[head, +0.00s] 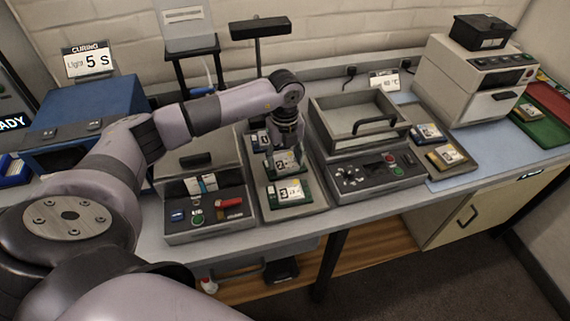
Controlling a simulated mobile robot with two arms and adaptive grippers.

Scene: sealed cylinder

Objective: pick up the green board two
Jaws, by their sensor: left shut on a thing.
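The green board two (291,166) has a white label with what looks like a 2. It is over the grey tray (311,204) in the middle of the bench, between the other boards there. My left gripper (284,150) points down from above and is shut on the board's upper edge. The gripper hides part of the board, and I cannot tell whether the board still touches the tray. A green board marked 3 (289,193) lies in front of it. Another labelled board (260,140) is behind, partly hidden by the gripper. My right gripper is not in view.
More boards (445,155) lie on a tray further right. A black-topped stand (260,28) rises behind my arm.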

